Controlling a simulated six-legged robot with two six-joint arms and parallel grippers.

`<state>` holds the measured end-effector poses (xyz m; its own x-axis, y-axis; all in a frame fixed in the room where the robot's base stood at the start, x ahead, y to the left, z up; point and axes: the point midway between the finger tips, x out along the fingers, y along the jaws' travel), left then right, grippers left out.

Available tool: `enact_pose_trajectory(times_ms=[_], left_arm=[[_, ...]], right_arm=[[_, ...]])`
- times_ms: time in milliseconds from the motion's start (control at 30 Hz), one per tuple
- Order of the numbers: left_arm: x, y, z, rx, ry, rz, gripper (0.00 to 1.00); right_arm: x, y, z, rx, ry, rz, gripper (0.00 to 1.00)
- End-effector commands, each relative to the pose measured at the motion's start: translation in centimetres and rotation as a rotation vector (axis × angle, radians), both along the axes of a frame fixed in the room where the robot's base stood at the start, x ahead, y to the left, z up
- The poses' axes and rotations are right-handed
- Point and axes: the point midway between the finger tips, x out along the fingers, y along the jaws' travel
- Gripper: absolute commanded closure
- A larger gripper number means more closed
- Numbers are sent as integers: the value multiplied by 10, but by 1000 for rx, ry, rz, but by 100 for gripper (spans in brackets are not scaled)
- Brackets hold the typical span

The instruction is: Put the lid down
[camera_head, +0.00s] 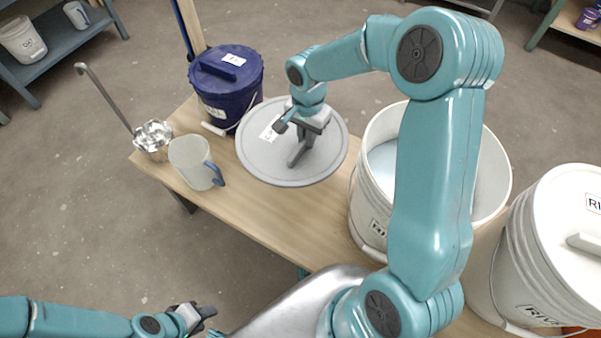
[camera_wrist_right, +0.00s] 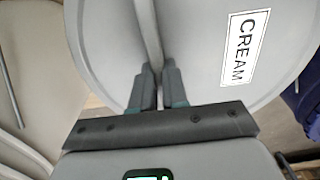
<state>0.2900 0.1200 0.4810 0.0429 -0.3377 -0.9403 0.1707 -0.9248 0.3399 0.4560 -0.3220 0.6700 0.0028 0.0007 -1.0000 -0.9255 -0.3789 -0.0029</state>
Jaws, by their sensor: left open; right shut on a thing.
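A round grey lid (camera_head: 262,165) with a white label is in my right gripper (camera_head: 302,150). In the right wrist view, the lid (camera_wrist_right: 200,75) fills the top and its label reads CREAM. The right gripper (camera_wrist_right: 158,85) is shut on the lid's upright handle (camera_wrist_right: 147,35). The lid appears over the bench (camera_head: 235,215), between the blue bucket and the open white bucket; I cannot tell whether it touches the wood. My left gripper (camera_head: 205,312) is open and empty at the lower left, away from the bench top.
An open white bucket (camera_head: 375,205) and a lidded white bucket (camera_head: 530,260) stand at the right. Bare wood shows in front of the lid.

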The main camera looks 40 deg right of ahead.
Motion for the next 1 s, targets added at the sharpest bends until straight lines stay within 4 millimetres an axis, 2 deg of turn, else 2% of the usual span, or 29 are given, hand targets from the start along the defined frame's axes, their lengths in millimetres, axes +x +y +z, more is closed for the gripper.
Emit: enact_pose_trajectory(times_ms=[33,100,200,333,567,800,1000], left_arm=[[0,0,-7,0,0,0,57],[0,0,-12,0,0,0,57],[0,0,-18,0,0,0,57],[0,0,-24,0,0,0,57],[0,0,-28,0,0,0,57],[0,0,-37,0,0,0,57],[0,0,-36,0,0,0,57]], right_arm=[[-1,1,-21,2,6,2,100],[0,0,-42,2,6,2,100],[1,0,-71,1,5,4,100],[3,-1,-100,1,3,4,100],[5,-2,-121,0,0,3,100],[4,-2,-158,1,1,3,100],[5,-2,-159,-1,-1,4,100]])
